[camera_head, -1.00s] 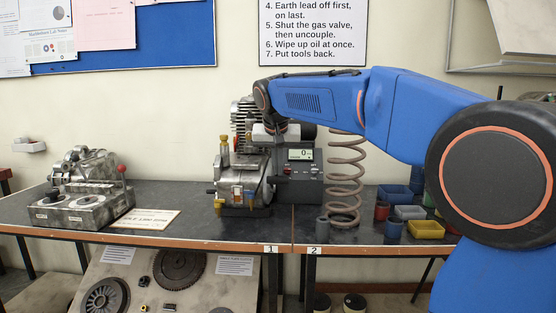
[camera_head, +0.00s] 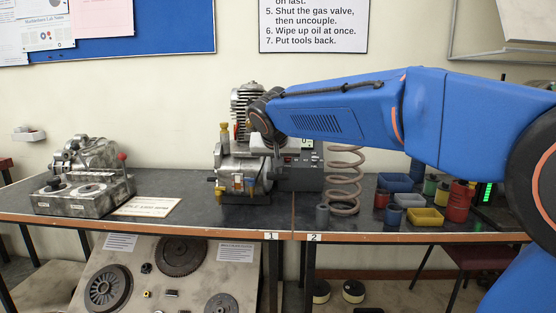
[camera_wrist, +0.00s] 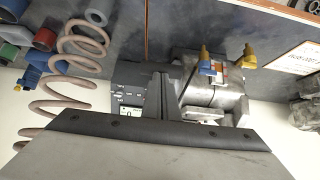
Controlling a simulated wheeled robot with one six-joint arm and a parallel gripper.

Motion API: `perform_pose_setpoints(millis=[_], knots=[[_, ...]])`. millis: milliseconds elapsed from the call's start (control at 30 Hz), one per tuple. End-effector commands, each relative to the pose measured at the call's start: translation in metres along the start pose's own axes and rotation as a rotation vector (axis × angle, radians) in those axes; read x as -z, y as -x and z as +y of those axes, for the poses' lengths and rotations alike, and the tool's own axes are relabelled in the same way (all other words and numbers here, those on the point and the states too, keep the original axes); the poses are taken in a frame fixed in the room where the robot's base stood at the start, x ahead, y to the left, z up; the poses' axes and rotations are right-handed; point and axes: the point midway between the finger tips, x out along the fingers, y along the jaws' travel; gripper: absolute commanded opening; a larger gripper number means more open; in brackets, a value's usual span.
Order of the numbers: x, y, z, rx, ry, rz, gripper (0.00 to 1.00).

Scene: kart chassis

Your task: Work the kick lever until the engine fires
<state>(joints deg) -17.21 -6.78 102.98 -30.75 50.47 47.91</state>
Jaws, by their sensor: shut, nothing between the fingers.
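The engine (camera_head: 240,177) stands on the bench left of centre, with a finned cylinder on top and yellow-capped fittings. It also shows upside down in the wrist view (camera_wrist: 215,95). My gripper (camera_head: 262,146) is at the engine's right side, partly hidden behind my arm. In the wrist view its fingers (camera_wrist: 161,82) are shut together and empty, beside the engine casing. A pale metal arm (camera_wrist: 205,116) lies against the casing close to the fingers; I cannot tell if it is the kick lever.
A grey meter box (camera_head: 300,178) with a small display stands right of the engine, close to my gripper. A coil spring (camera_head: 343,185) and several coloured bins (camera_head: 425,218) are further right. A metal control unit (camera_head: 85,190) stands at the left.

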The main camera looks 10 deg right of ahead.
Motion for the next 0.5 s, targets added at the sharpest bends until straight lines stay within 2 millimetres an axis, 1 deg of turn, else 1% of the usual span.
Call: perform_pose_setpoints(millis=[33,267,500], knots=[[-0.007,-0.003,0.000,-0.001,0.005,0.022,0.00],[-0.029,-0.012,0.000,-0.001,0.002,0.031,0.00],[-0.060,-0.031,0.000,-0.003,0.003,0.030,0.00]])
